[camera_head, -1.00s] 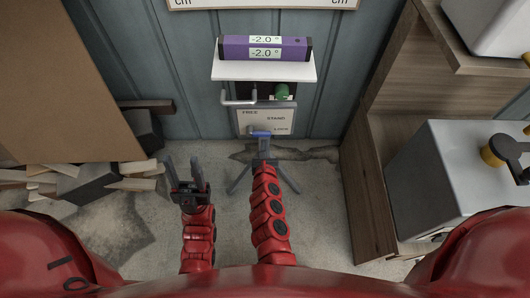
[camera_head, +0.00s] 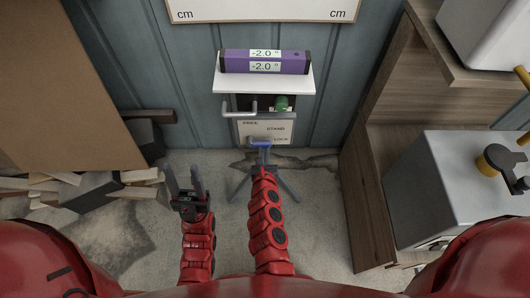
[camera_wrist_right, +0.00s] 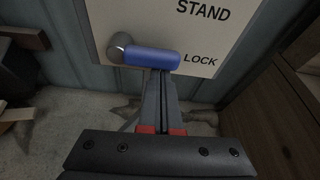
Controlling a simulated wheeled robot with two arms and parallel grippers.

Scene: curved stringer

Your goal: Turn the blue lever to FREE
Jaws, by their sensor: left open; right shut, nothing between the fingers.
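The blue lever (camera_head: 261,144) is mounted on a pale plate (camera_head: 282,137) marked FREE, STAND and LOCK. In the right wrist view the lever (camera_wrist_right: 152,57) lies nearly level, its round grey pivot at its left, its free end towards the word LOCK. My right gripper (camera_head: 262,153) is shut and empty. In the right wrist view its fingertips (camera_wrist_right: 160,75) are just under the lever; I cannot tell whether they touch it. My left gripper (camera_head: 184,176) is open and empty, low to the left of the plate.
A white shelf (camera_head: 263,84) above the plate carries a purple level (camera_head: 265,62) reading -2.0°. A grey bent handle (camera_head: 238,113) and a green knob (camera_head: 281,103) are under it. Wood scraps (camera_head: 90,185) lie at left. A wooden cabinet (camera_head: 365,200) and grey box (camera_head: 455,180) stand at right.

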